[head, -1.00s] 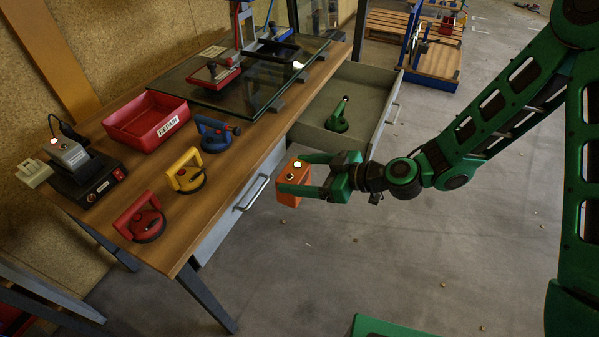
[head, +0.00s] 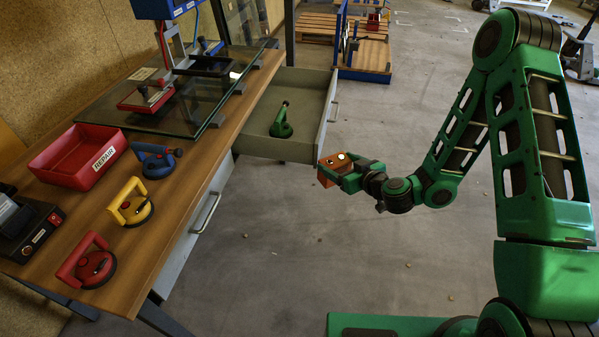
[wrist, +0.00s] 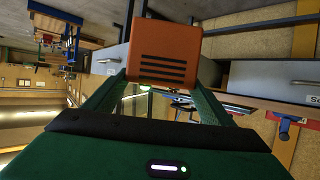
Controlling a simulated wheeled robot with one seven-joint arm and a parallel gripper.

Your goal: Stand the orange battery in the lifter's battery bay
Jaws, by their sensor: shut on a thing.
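The orange battery (head: 326,177) is held in the air by my gripper (head: 342,174), clear of the open drawer's near right corner. In the wrist view the battery (wrist: 165,55) fills the space between my two green fingers and shows a slotted orange face. A blue and red frame with suction pads, which looks like the lifter (head: 165,8), stands at the far end of the workbench and is cut off at the top edge. I cannot make out its battery bay.
An open grey drawer (head: 326,125) juts from the bench with a green suction cup (head: 282,121) in it. The workbench (head: 150,236) carries a red REPAIR bin (head: 75,165), a blue cup (head: 156,159), yellow cup (head: 131,203), red cup (head: 88,262) and black charger (head: 30,232).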

